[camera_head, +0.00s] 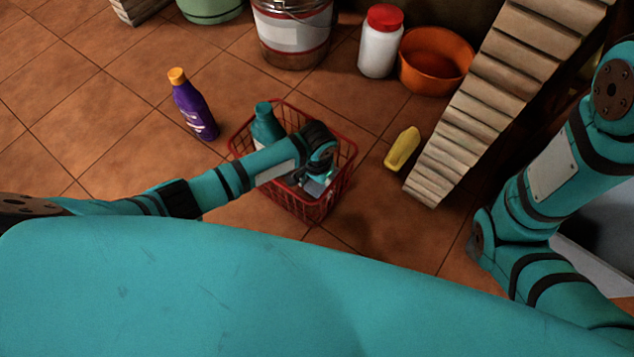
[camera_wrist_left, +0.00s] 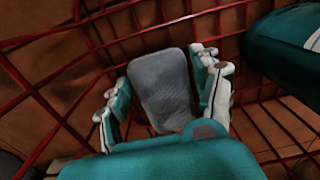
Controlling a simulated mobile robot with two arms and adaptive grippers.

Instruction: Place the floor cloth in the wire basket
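The red wire basket (camera_head: 346,165) stands on the tiled floor in the head view; its wires surround the left wrist view (camera_wrist_left: 70,52). My left gripper (camera_head: 312,178) reaches down inside it. In the left wrist view the grey floor cloth (camera_wrist_left: 162,88) lies between the spread fingers of my left gripper (camera_wrist_left: 160,95), inside the basket wires. The fingers look open; I cannot tell whether one still touches the cloth. A teal bottle (camera_head: 265,126) stands in the basket beside my arm. My right arm is at the right edge; its gripper is out of view.
A purple bottle (camera_head: 194,108) stands left of the basket and a yellow bottle (camera_head: 403,149) lies to its right. A bucket (camera_head: 292,32), a white jar (camera_head: 380,48) and an orange basin (camera_head: 435,62) stand behind. A slatted wooden piece (camera_head: 500,95) rises at right.

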